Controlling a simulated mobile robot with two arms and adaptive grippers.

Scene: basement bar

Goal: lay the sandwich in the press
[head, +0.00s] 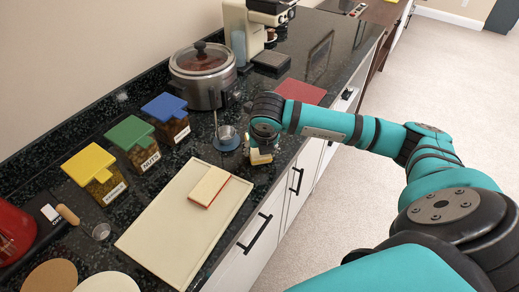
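A flat, cream-coloured slab with a red edge (209,187), which may be the sandwich, lies on a pale rectangular board (160,252) on the counter. My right gripper (261,153) points down near the counter's front edge, to the right of the slab and apart from it. A small cream and yellowish piece shows at its fingertips; I cannot tell whether it is held or what it is. The fingers are too small to read. A red and black appliance (18,232) is cut off at the left edge; I cannot tell whether it is the press. My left gripper is out of view.
Yellow- (95,172), green- (132,143) and blue-lidded (167,116) containers line the back. A steel cooker (203,73) and a coffee machine (254,28) stand farther along. A small metal cup (227,138) is left of my gripper. A red mat (300,91) lies beyond it.

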